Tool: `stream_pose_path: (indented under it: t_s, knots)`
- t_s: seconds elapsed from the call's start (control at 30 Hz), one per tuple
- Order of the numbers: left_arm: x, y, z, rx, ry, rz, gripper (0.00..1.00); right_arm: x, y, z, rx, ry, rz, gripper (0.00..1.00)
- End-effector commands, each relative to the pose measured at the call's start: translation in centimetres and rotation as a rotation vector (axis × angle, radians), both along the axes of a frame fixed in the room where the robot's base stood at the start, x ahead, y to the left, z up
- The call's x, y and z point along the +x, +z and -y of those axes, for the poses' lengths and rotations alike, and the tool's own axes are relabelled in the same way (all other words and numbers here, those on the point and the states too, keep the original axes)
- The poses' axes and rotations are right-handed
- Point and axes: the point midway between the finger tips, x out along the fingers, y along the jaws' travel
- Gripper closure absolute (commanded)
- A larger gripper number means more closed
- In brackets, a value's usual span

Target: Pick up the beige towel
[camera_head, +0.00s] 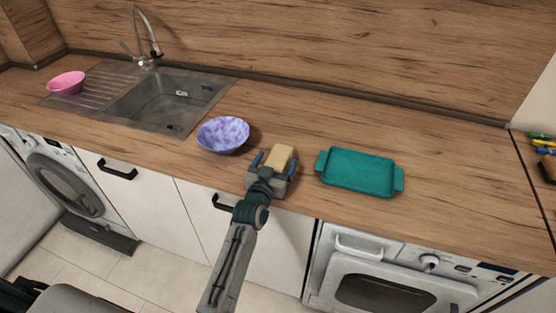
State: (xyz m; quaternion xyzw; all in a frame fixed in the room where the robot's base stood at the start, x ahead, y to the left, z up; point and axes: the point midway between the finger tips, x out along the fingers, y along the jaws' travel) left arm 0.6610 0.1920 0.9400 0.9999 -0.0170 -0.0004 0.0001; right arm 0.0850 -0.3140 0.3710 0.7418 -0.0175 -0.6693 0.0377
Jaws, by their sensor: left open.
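The beige towel (280,156) looks like a small folded block. It is at the counter's front part, between the purple bowl and the green tray. My left gripper (275,162) reaches in from below and is open, with one finger on each side of the towel. The gripper body hides the towel's near lower part. I cannot tell whether the fingers touch it. My right gripper is not in view.
A purple-and-white bowl (223,134) stands close to the left of the gripper. A teal tray (358,171) lies to the right. A sink (165,101), a tap (146,40) and a pink bowl (67,83) are at the left. The counter behind the towel is clear.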

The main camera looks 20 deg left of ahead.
Motion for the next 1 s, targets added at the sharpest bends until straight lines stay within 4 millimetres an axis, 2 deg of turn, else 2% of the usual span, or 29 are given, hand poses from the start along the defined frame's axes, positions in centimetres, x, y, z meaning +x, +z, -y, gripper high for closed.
stream_pose_path:
  t_s: [0.1, 0.37, 0.67, 0.77, 1.0]
  knots:
    - [0.0, 0.0, 0.0, 0.0, 0.0, 0.0, 0.18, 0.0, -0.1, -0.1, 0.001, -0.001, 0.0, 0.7]
    - [0.0, 0.0, 0.0, 0.0, 0.0, 0.0, 0.69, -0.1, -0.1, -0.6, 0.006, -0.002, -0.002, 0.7]
    - [0.0, 0.6, 0.0, -0.001, 0.0, 0.003, 0.7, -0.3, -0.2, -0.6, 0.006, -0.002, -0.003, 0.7]
    - [0.0, 2.0, 0.0, 0.0, 0.0, 0.006, 0.7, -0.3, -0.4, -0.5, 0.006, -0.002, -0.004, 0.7]
    - [0.0, 6.8, 0.0, -0.001, 0.0, 0.007, 0.7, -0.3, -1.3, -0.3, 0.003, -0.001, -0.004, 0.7]
